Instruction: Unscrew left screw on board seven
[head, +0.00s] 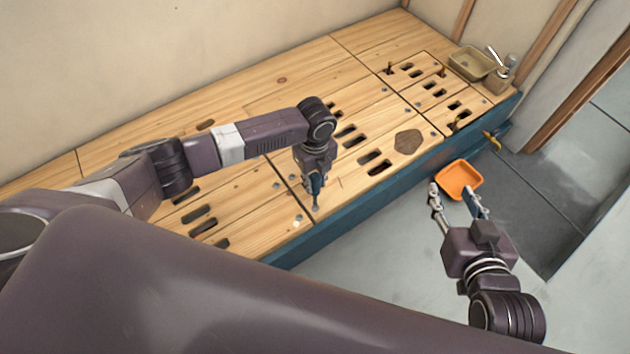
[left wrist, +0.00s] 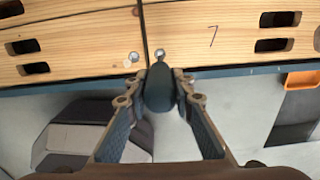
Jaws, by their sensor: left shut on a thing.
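Board seven (left wrist: 215,62) bears a dark "7" in the left wrist view; in the head view it is the plank section (head: 345,178) right of the gap by my left gripper. Its left screw (left wrist: 160,54) is a small grey head near the front edge, just right of the gap. My left gripper (left wrist: 158,90) is shut on a dark teal screwdriver (left wrist: 160,98), also in the head view (head: 316,200). The screwdriver points at this screw; I cannot tell whether its tip touches. My right gripper (head: 454,197) has its fingers spread by an orange tray (head: 459,178); contact is unclear.
A neighbouring screw (left wrist: 134,57) sits left of the gap. The slotted wooden bench has a blue front edge (head: 380,190). A beige bin (head: 470,63) stands at the far right corner. A brown patch (head: 408,143) lies on the boards. Grey floor is open in front.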

